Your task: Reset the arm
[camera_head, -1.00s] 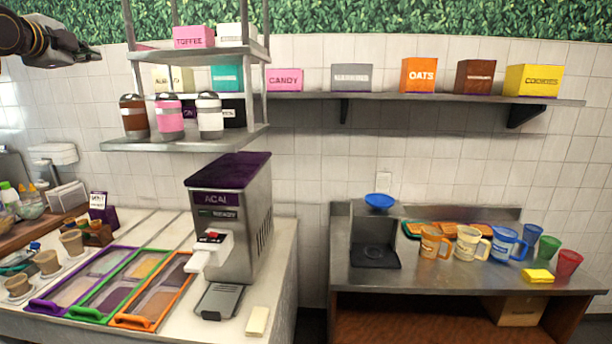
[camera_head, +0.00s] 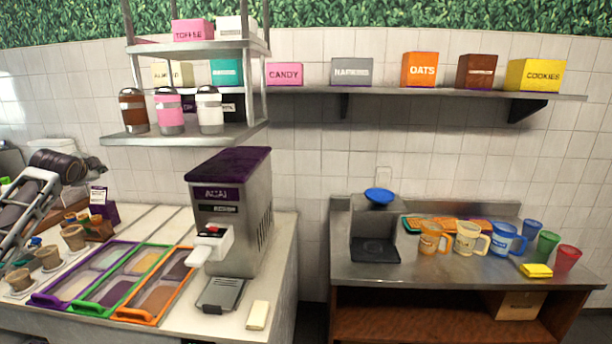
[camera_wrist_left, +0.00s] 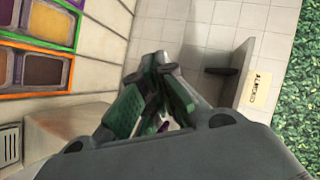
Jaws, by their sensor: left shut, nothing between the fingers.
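Colored trays appear at the upper left of that view, and a shelf with a labelled box is at the right. My right gripper is in neither view.
The left counter holds paper cups (camera_head: 73,237), trays in purple, green and orange frames (camera_head: 131,318), and an acai machine (camera_head: 231,170). A metal shelf (camera_head: 185,138) hangs above.

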